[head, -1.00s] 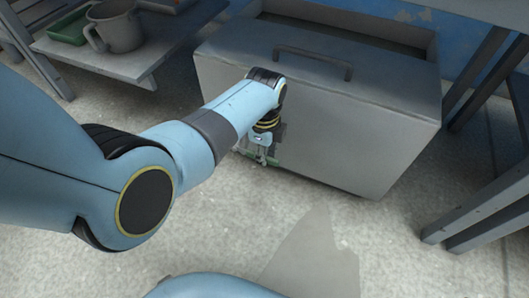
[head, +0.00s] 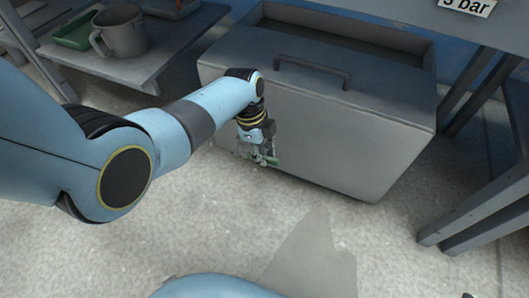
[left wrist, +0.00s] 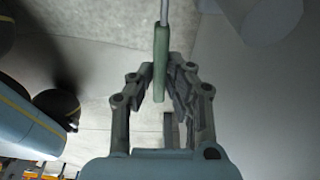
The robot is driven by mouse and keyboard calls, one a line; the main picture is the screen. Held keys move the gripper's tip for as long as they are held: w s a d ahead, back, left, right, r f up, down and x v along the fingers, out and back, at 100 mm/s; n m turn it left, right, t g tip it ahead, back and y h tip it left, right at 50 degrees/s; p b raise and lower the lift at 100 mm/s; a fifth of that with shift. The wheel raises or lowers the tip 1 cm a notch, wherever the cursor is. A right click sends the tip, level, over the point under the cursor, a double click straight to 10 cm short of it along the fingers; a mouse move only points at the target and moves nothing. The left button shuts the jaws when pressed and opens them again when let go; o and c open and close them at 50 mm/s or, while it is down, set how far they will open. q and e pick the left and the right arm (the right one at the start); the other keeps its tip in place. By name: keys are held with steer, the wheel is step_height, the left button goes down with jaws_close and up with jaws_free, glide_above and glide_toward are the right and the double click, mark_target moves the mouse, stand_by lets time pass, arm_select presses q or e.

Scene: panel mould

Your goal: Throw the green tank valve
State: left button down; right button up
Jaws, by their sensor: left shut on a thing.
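The green tank valve shows as a green lever (head: 270,160) low at the front of the grey tank (head: 330,145). My left gripper (head: 262,156) is at the lever, close to the tank's front face. In the left wrist view the green lever (left wrist: 160,62) stands between the two fingers of the left gripper (left wrist: 162,85), which are shut on it. A thin grey rod runs on from the lever's far end. The valve body is mostly hidden behind my gripper in the head view.
A grey mug (head: 119,32) and a green tray (head: 76,30) sit on a low bench (head: 150,58) at the upper left. A table with a "3 bar" label (head: 466,6) stands at the right. The floor before the tank is clear.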

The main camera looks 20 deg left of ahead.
mark_target(265, 156)
arm_select(q)
steer(key=shift+a+r+h, duration=0.35)
steer(key=shift+r+h, duration=0.25)
steer(key=shift+h, duration=0.2)
steer(key=shift+a+r+h, duration=0.15)
steer(key=shift+h, duration=0.25)
steer(key=shift+a+r+h, duration=0.35)
steer(key=shift+h, duration=0.45)
steer(key=shift+a+r+h, duration=0.2)
steer(key=shift+r+h, duration=0.1)
steer(key=shift+h, duration=0.1)
arm_select(e)
steer(key=shift+f, duration=0.1)
arm_select(q)
steer(key=c, duration=1.3)
jaws_free()
steer(key=shift+r, duration=0.1)
